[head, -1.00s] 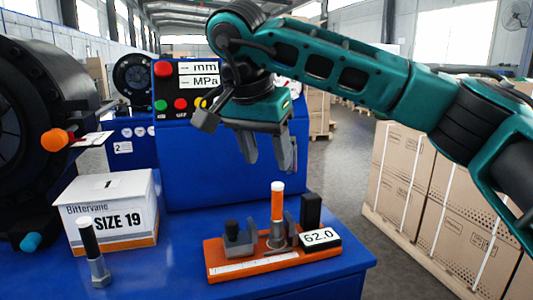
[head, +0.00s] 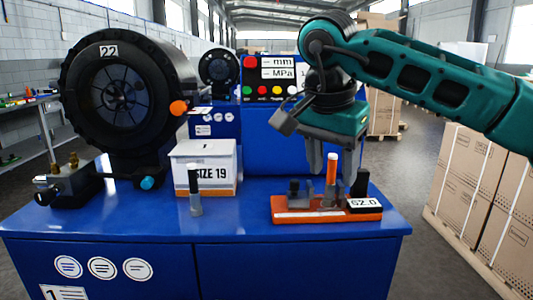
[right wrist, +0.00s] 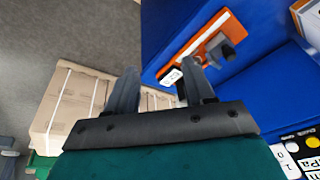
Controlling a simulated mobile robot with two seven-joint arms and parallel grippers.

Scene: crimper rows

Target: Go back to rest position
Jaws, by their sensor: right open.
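My right gripper (head: 323,170) hangs open and empty, fingers pointing down, close to the orange measuring fixture (head: 292,216). In the right wrist view its two fingers (right wrist: 157,92) stand apart with nothing between them. The fixture also shows there (right wrist: 210,32), beyond the fingertips. A fitting with an orange-topped hose (head: 331,170) stands upright on the fixture, beside a display reading 62.0 (head: 364,204). In the head view the fingers overlap the hose region, and I see no grip on it. My left gripper is not in view.
The blue bench (head: 230,231) carries a white SIZE 19 box (head: 206,178), an upright dark hose with a white top (head: 194,180) and a large black crimper (head: 112,95) at left. A control panel (head: 270,78) stands behind. Stacked cartons (head: 480,185) are at right.

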